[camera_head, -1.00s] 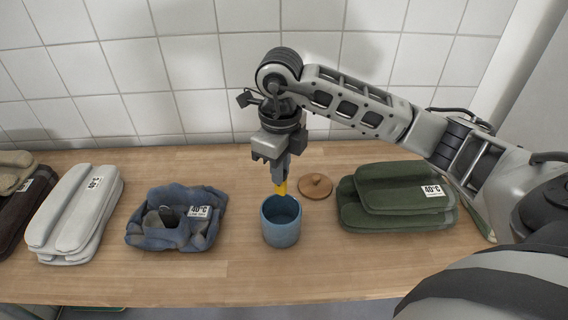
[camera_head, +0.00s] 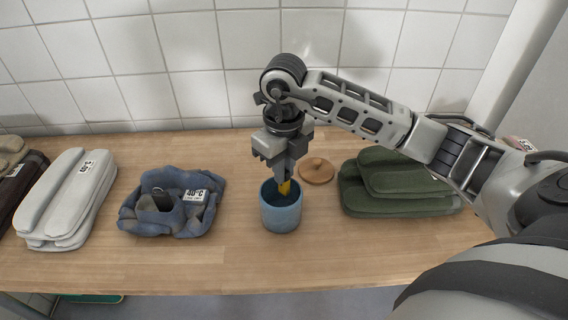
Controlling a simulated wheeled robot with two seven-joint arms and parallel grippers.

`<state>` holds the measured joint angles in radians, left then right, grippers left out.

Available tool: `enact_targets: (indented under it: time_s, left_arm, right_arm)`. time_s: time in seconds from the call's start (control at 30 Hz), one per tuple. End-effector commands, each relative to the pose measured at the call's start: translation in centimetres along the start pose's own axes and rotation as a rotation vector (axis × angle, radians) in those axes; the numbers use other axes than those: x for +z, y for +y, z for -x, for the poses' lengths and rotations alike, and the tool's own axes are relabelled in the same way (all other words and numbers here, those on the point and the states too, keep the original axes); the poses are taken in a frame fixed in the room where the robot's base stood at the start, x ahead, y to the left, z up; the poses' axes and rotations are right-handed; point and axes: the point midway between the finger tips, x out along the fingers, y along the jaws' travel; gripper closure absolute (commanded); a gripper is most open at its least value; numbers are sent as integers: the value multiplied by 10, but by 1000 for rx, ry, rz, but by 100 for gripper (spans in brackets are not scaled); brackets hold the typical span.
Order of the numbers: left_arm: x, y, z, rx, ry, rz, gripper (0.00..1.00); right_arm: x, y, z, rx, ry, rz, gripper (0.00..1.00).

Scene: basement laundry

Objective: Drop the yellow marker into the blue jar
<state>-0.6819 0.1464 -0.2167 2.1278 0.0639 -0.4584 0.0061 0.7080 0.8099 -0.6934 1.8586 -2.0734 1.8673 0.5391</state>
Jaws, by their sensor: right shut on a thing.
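The blue jar (camera_head: 281,214) stands upright and open on the wooden counter, in the middle of the head view. My right gripper (camera_head: 286,178) points down over the jar's mouth, shut on the yellow marker (camera_head: 285,188). Only a short yellow part of the marker shows below the fingers. Its lower end is hidden behind the jar's near rim, so it appears to be inside the mouth. My left gripper is not in view.
A round wooden lid (camera_head: 317,171) lies just right of the jar. Folded green towels (camera_head: 400,186) are farther right. A crumpled blue cloth (camera_head: 170,207) and a white towel stack (camera_head: 66,200) lie left on the counter (camera_head: 200,262). A tiled wall stands behind.

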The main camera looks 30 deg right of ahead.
Motion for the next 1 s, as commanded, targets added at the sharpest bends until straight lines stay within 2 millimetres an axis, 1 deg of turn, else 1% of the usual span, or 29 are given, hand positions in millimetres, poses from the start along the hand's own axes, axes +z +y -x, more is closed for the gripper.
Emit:
enact_targets:
  time_s: [0.17, 0.2, 0.27, 0.3, 0.57, 0.67, 0.77, 0.87, 1.0]
  left_arm:
    - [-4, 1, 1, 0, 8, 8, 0]
    - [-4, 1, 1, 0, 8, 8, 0]
    - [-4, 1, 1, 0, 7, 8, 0]
    - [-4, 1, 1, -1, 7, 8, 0]
    - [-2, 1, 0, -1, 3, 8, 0]
    - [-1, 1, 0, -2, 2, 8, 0]
    - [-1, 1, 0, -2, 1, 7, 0]
    - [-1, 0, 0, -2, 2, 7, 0]
    - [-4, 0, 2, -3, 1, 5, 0]
  right_arm:
    - [0, 0, 1, 0, -1, 1, 100]
    - [0, 0, 1, 1, -1, 1, 81]
    - [0, 0, 1, 0, -1, 1, 64]
    - [0, 0, 1, 1, -1, 1, 61]
    - [0, 0, 1, 0, -1, 1, 61]
    - [1, 0, 8, 1, -3, 1, 61]
    - [1, 0, 22, -1, -6, 2, 61]
    - [2, 0, 43, 0, -8, 1, 61]
    - [1, 0, 80, -2, -8, 1, 61]
